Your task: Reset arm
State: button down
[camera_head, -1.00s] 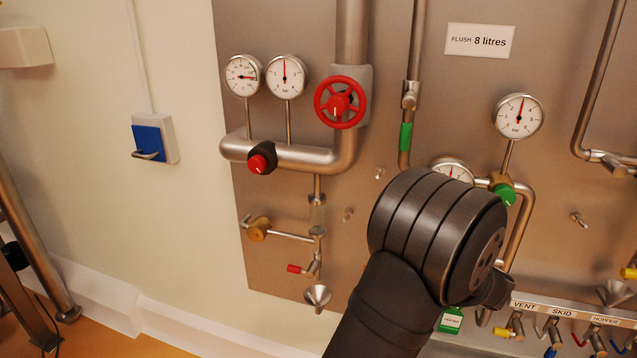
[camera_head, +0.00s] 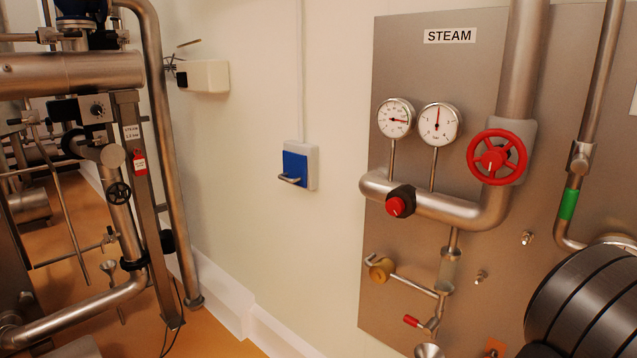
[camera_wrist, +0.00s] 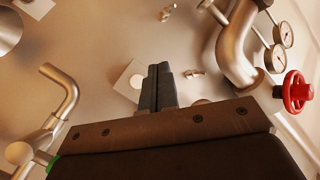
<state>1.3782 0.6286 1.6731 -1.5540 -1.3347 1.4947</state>
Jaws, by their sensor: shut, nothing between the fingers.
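My gripper (camera_wrist: 158,88) shows in the wrist view with its two dark fingers together and nothing between them. It points at the metal panel (camera_wrist: 110,35), apart from the pipes and valves around it as far as I can tell. In the head view my dark arm fills the lower right corner in front of the steam panel (camera_head: 400,270), and the gripper itself is out of that picture.
The red handwheel (camera_head: 497,157) also shows in the wrist view (camera_wrist: 295,91). Two gauges (camera_head: 438,124) and a red-knobbed valve (camera_head: 400,202) sit on the panel. A blue switch (camera_head: 295,167) is on the wall. Pipework (camera_head: 125,200) stands at the left above orange floor.

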jog(key=shift+w+d, duration=1.9)
jog(key=shift+d, duration=0.05)
jog(key=s+a+m+g+h, duration=0.1)
jog(key=s+a+g+h, duration=0.2)
jog(key=s+a+h, duration=0.9)
jog(key=shift+s+a+f+m+g+h, duration=0.2)
jog(key=shift+a+m+g+h, duration=0.15)
jog(key=shift+a, duration=0.7)
